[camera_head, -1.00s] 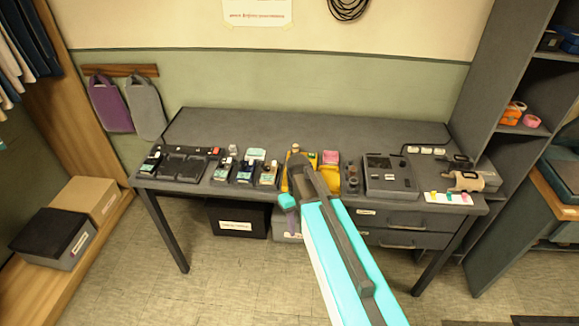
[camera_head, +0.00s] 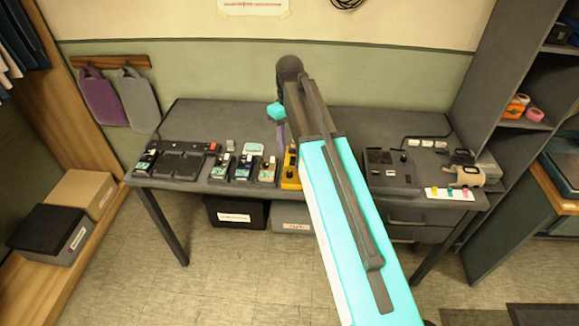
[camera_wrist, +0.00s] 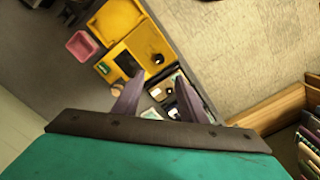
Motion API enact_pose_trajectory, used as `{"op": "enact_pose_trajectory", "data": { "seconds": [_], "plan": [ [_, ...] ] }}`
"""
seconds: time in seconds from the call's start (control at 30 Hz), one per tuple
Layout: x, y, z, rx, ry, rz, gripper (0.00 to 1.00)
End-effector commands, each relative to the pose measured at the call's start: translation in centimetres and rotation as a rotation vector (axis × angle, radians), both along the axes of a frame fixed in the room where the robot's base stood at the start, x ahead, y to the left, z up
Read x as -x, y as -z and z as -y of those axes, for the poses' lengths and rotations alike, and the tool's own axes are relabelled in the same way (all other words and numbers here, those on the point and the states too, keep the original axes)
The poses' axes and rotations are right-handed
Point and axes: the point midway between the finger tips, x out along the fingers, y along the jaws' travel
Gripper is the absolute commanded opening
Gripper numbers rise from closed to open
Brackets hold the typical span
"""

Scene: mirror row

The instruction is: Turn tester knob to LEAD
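The tester appears to be the dark grey box (camera_head: 391,173) with a small panel and knobs, on the right half of the desk. Its knob markings are too small to read. My gripper (camera_head: 281,134) is over the desk's middle, left of the tester and apart from it; my arm hides part of the desk between them. In the wrist view the two purple-grey fingers of my gripper (camera_wrist: 160,92) stand apart with nothing held between them. The tester is not recognisable in the wrist view.
Several small pedals (camera_head: 245,168) and a black board (camera_head: 180,162) are to the left. A tan roll-like item (camera_head: 466,175) and colour-marked card (camera_head: 450,193) lie right of the tester.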

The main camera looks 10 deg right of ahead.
Motion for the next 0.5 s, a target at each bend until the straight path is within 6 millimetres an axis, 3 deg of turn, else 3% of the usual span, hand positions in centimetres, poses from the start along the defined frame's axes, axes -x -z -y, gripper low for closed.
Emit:
{"op": "enact_pose_trajectory", "data": {
  "seconds": [0.5],
  "plan": [
    [0.02,0.45,0.09,0.000,0.002,-0.001,0.39]
  ]
}}
